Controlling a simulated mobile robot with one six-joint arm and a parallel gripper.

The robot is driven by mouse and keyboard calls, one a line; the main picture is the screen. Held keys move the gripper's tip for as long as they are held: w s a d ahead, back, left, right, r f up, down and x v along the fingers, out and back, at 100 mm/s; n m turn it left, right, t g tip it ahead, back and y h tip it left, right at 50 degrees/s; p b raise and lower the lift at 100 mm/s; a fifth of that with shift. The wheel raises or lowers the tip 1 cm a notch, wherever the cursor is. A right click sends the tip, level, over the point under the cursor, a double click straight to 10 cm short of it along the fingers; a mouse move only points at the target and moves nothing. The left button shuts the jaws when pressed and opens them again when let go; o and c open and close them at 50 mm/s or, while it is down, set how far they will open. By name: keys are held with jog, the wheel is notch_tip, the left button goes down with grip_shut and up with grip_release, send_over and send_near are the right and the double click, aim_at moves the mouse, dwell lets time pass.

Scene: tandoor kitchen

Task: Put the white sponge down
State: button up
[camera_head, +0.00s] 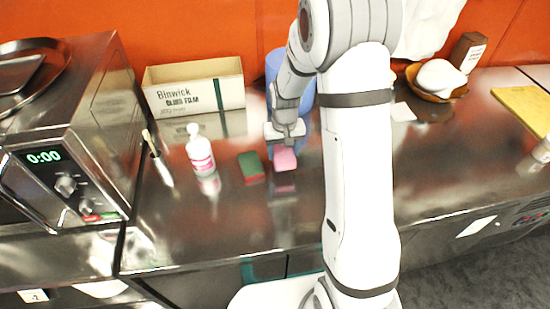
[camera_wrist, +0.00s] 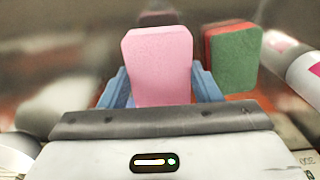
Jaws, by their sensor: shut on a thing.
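I see no white sponge; the sponge in my gripper (camera_head: 284,146) looks pink. This pink sponge (camera_head: 285,160) is upright below my gripper over the steel counter in the head view. In the wrist view the pink sponge (camera_wrist: 160,62) sits between the blue fingers of my gripper (camera_wrist: 163,88), which are shut on it. I cannot tell whether its lower end touches the counter. A green and red sponge (camera_head: 251,167) stands just left of it, apart from it; it shows at the right in the wrist view (camera_wrist: 234,58).
A white bottle with a pink label (camera_head: 200,150) stands left of the sponges. Behind are a cardboard box (camera_head: 195,90) and a blue container (camera_head: 273,68), partly hidden by my arm. An oven-like appliance (camera_head: 75,130) is at the left. The counter front (camera_head: 220,225) is clear.

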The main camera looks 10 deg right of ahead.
aim_at(284, 149)
jog(key=shift+w+d, duration=0.1)
jog(key=shift+w, duration=0.1)
jog(key=shift+w+d, duration=0.15)
jog(key=shift+w+r+m+b, duration=0.25)
jog(key=shift+m+b, duration=0.15)
jog(key=shift+b, duration=0.1)
jog(key=r+m+b, duration=0.2)
jog(key=r, duration=0.1)
jog(key=r+m+b, duration=0.1)
jog(key=shift+w+r+m, duration=0.25)
jog(key=shift+r+m, duration=0.05)
jog(key=shift+m, duration=0.1)
notch_tip(284, 149, down, 8)
jog(key=shift+f+p, duration=0.25)
jog(key=shift+p, duration=0.4)
jog(key=shift+f, duration=0.25)
jog(key=shift+f, duration=0.1)
